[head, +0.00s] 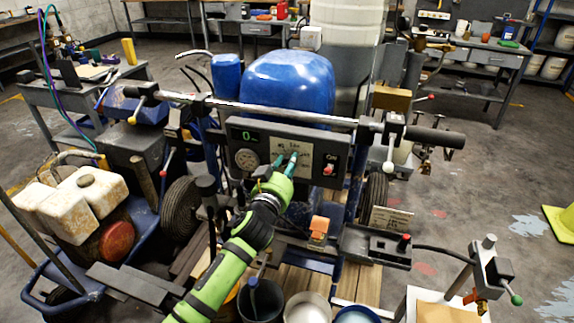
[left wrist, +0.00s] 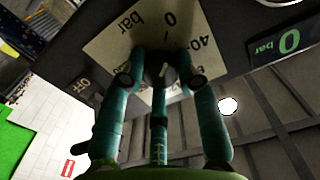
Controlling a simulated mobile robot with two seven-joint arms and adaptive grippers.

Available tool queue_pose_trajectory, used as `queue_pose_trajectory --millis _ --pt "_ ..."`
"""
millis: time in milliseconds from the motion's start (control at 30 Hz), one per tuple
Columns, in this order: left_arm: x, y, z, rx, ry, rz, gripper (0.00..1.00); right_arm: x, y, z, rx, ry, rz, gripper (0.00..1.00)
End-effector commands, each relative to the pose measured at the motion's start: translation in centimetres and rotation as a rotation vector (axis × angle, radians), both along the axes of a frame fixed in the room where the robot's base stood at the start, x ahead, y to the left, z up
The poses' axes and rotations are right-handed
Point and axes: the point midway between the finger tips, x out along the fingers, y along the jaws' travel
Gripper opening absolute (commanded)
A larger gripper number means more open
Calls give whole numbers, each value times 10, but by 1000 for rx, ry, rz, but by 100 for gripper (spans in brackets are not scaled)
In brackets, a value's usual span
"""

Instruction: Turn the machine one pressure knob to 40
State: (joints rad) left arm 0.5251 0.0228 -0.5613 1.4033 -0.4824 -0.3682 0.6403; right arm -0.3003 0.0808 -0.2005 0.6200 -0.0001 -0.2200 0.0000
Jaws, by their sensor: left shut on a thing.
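The striper's dark control panel (head: 320,138) faces me under the long handlebar. Its small display (head: 243,135) shows a green 0; in the left wrist view the display (left wrist: 289,41) reads 0 bar, upside down. The dark pressure knob (left wrist: 160,74) sits on a cream scale plate (left wrist: 115,45) with 0 and 40 printed on it. A pale mark shows on the knob; its exact setting I cannot tell. My left gripper (head: 290,163) is at the panel, its teal fingers (left wrist: 165,80) shut around the knob. The fingers hide the knob in the head view. My right gripper is not in view.
A round gauge (head: 246,159) and a red ON switch (head: 329,169) flank the scale plate. The handlebar (head: 270,111) runs just above the panel. Buckets (head: 307,308) stand below my left arm. A side arm with a black tray (head: 375,243) juts out at the right.

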Motion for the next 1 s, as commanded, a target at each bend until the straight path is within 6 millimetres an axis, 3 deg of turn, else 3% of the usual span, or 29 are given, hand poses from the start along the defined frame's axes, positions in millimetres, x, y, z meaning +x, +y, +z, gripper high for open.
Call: queue_pose_trajectory --millis 600,1000 --pt "0 0 1 489 -159 1 0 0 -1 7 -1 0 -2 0" --pt "0 0 1 680 -222 1 0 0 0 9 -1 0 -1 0"
